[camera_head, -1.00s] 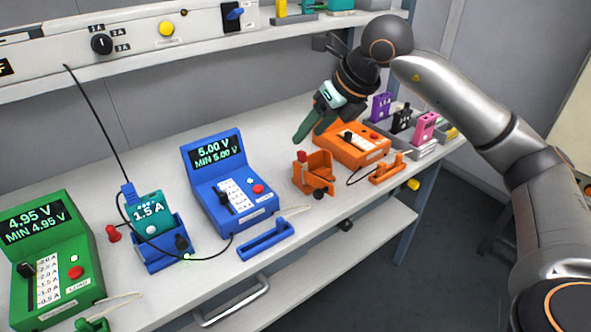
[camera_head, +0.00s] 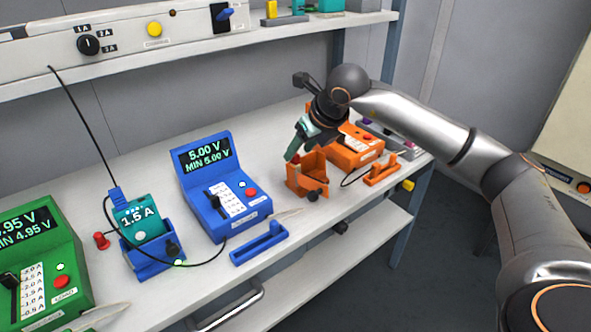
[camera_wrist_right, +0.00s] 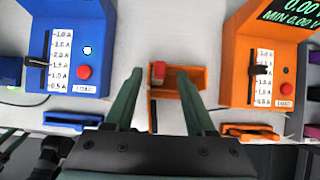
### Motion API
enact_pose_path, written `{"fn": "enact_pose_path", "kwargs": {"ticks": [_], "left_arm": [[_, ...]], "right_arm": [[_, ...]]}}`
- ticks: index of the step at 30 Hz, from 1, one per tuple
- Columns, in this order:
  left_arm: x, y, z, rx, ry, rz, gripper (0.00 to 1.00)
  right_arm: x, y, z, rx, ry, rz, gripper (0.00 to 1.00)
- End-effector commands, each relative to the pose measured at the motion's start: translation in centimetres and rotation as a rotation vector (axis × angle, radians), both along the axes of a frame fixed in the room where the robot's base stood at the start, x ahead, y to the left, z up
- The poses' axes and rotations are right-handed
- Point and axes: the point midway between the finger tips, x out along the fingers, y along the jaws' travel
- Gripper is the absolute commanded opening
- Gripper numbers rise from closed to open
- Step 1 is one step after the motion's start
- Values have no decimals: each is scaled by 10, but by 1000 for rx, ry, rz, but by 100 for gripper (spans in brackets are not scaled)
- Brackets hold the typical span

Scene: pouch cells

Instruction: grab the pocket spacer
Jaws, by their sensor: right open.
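A small red block (camera_wrist_right: 157,72), which looks like the pocket spacer, stands at the left end of the orange pocket (camera_wrist_right: 189,79) in the right wrist view. In the head view the orange pocket (camera_head: 311,186) sits on the bench before the orange tester, and my gripper partly hides the block. My right gripper (camera_wrist_right: 160,82) is open, with its green fingers on either side of the block in the picture. In the head view the right gripper (camera_head: 293,152) is at the pocket's upper left; I cannot tell whether it touches anything. My left gripper is out of view.
The orange tester (camera_head: 352,148) stands behind the pocket, the blue tester (camera_head: 222,187) to its left. A blue pocket (camera_head: 150,262) holds a teal cell (camera_head: 139,218). An orange handle-shaped part (camera_head: 381,171) lies at the right. A shelf (camera_head: 240,36) runs above the bench.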

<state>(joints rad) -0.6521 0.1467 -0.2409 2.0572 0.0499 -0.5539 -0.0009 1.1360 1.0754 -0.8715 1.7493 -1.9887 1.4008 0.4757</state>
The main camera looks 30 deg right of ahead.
Motion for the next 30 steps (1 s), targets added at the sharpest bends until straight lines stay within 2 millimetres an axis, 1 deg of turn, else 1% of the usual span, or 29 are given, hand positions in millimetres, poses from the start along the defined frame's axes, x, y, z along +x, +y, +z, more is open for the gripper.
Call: {"fn": "enact_pose_path", "kwargs": {"ticks": [1,3,10,11,25,30], "left_arm": [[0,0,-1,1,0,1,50],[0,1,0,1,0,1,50],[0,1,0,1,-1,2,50],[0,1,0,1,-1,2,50],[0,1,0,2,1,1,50],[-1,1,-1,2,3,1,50]], "right_arm": [[3,0,-5,1,2,1,55],[5,0,-8,0,0,0,55],[6,0,-9,0,-1,1,55],[6,0,-9,-1,0,1,53],[6,0,-9,-1,0,1,0],[6,0,-8,-1,0,1,0]]}}
